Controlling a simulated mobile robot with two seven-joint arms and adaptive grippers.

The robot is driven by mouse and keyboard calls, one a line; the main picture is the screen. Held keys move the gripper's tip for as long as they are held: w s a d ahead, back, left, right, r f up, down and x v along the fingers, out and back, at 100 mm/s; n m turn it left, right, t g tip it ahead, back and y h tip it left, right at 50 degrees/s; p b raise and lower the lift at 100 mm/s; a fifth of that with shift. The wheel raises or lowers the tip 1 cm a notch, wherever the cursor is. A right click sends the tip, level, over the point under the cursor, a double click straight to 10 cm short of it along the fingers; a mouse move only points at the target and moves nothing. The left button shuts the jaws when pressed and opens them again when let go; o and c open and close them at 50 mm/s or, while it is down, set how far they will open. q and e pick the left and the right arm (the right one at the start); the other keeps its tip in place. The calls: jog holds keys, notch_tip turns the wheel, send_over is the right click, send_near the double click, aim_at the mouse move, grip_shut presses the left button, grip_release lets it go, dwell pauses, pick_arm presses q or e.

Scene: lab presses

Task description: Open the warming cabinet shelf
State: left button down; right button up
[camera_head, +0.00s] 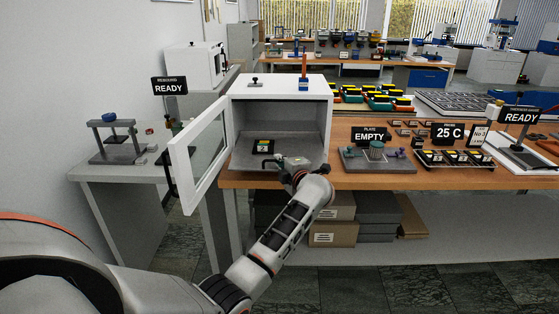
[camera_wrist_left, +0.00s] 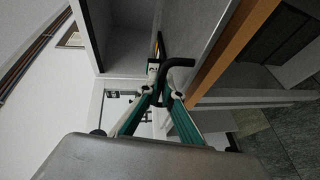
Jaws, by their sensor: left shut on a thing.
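The white warming cabinet (camera_head: 279,86) stands on the bench with its glazed door (camera_head: 202,150) swung open to the left. Its grey shelf (camera_head: 255,163) lies inside near the bottom, with a small dark sample with yellow and green marks (camera_head: 263,146) on it. My left gripper (camera_head: 291,162) is at the right part of the shelf's front edge. In the left wrist view its teal fingers (camera_wrist_left: 159,90) are shut on a black bent handle (camera_wrist_left: 178,63) in front of the shelf. The arm hides part of the shelf's front. My right gripper is not in view.
A plate fixture (camera_head: 378,160) marked EMPTY stands on the wooden bench (camera_head: 340,182) right of the cabinet. A rebound tester (camera_head: 118,140) stands on the left table. Boxes (camera_head: 332,232) sit below the bench. The open door borders my arm's space on the left.

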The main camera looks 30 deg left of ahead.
pick_arm(q)
jog(key=shift+s+d, duration=0.2)
dwell(0.3)
jog(key=c, duration=2.5)
grip_release()
jog(key=shift+f, duration=0.1)
jog(key=v, duration=1.2)
jog(key=shift+a, duration=0.1)
